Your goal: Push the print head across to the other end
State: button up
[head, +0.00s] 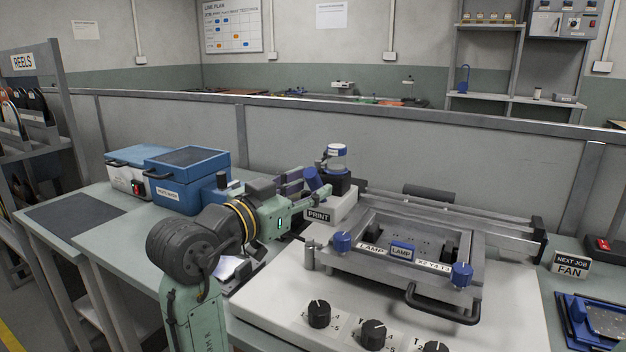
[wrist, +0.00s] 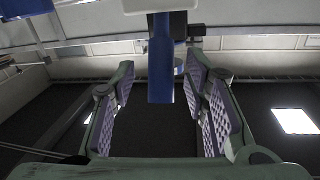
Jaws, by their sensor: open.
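The print head (head: 340,206) is a pale block labelled PRINT at the left end of the rail (head: 450,203) along the back of the white machine. A blue handle (head: 314,179) stands up from its left side. My gripper (head: 308,186) reaches in from the left, close to this handle. In the wrist view my gripper (wrist: 162,100) is open, and the blue handle (wrist: 161,65) shows between its purple-padded fingers, with space on both sides. My arm hides part of the machine's left side.
The clamp frame (head: 365,260) with blue knobs and a black front handle (head: 442,308) lies before the rail. A dark end block (head: 540,238) stands at the rail's right end. A jar (head: 337,158) stands behind the head.

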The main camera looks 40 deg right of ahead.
aim_at(331, 179)
jog(key=shift+x, duration=1.2)
jog(key=shift+w, duration=0.1)
jog(key=shift+c, duration=0.5)
grip_shut()
